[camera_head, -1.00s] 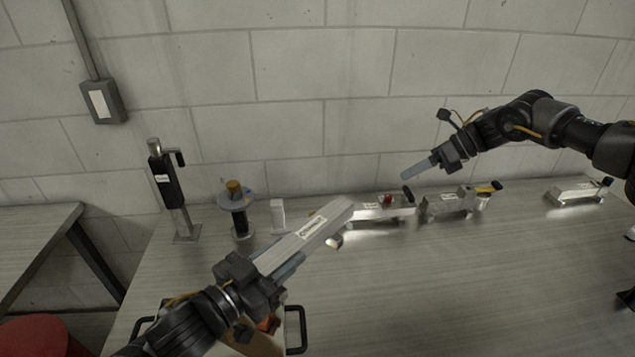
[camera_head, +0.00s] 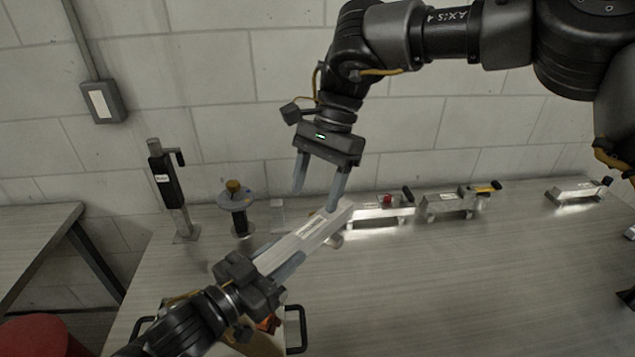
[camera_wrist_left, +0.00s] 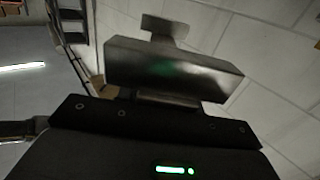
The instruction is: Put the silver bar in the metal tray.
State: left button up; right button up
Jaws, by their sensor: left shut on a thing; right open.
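A long silver bar (camera_head: 310,234) with a white label is held slanted above the table, its far end up and to the right. My left gripper (camera_head: 274,266) is shut on its near part. The left wrist view shows the bar (camera_wrist_left: 170,72) close up, just beyond the gripper. My right gripper (camera_head: 316,198) is open, pointing down beside the bar's far end. One finger overlaps that end in the picture; I cannot tell whether they touch. A container with black handles (camera_head: 296,330), possibly the metal tray, is mostly hidden below my left gripper.
Along the back of the table stand a black upright tool (camera_head: 164,178), a round-topped stand (camera_head: 238,206) and a small pale block (camera_head: 277,213). Metal fixtures (camera_head: 452,205) sit to the right, with another (camera_head: 578,191) farther right.

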aim_at(303, 233)
jog(key=x, duration=1.1)
jog(key=shift+s+a+f, duration=0.15)
jog(key=shift+f, duration=0.05)
jog(key=c, duration=1.2)
pick_arm(q)
jog(key=o, duration=1.3)
pick_arm(e)
grip_shut()
pick_arm(q)
jog(key=shift+r, duration=0.1)
